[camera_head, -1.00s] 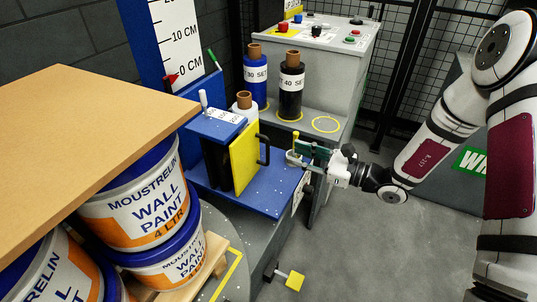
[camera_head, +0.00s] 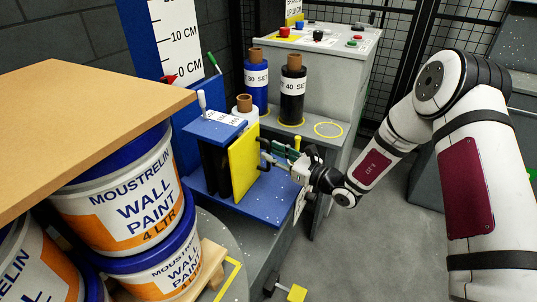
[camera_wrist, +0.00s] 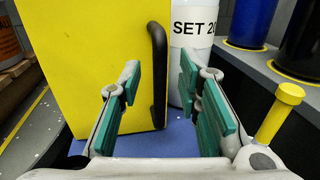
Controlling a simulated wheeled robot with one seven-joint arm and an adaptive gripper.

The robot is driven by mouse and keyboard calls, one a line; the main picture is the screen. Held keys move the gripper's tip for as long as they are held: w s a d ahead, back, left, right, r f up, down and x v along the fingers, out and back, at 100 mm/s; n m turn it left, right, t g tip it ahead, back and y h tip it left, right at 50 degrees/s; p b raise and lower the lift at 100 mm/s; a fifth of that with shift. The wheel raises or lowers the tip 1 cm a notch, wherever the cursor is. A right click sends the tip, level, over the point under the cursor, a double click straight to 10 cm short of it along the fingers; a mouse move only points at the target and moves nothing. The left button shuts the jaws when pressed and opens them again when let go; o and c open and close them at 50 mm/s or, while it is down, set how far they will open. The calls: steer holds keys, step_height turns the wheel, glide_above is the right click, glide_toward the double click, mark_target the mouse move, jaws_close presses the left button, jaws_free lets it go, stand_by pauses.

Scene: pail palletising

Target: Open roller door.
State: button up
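The roller door is a yellow panel (camera_head: 243,163) on the front of a blue-topped housing, with a black handle (camera_head: 265,152) on its right edge. In the wrist view the yellow door (camera_wrist: 95,50) fills the left side and the black handle (camera_wrist: 158,75) stands upright near the middle. My gripper (camera_head: 272,155) has reached the handle's side in the head view. In the wrist view my gripper (camera_wrist: 160,92) is open, its green-padded fingers apart, with the handle between them in the picture. I cannot tell whether either finger touches it. A white roll marked SET 20 (camera_wrist: 193,30) stands behind.
A blue roll (camera_head: 255,80) and a black roll (camera_head: 291,90) stand on the grey shelf behind. A yellow peg (camera_wrist: 280,110) rises beside my right finger. Paint pails (camera_head: 125,200) are stacked at left under a tan board (camera_head: 80,120). A yellow pedal (camera_head: 297,293) is low in front.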

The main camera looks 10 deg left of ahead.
steer(key=shift+x, duration=1.25)
jaws_close()
steer(key=shift+s+d, duration=0.1)
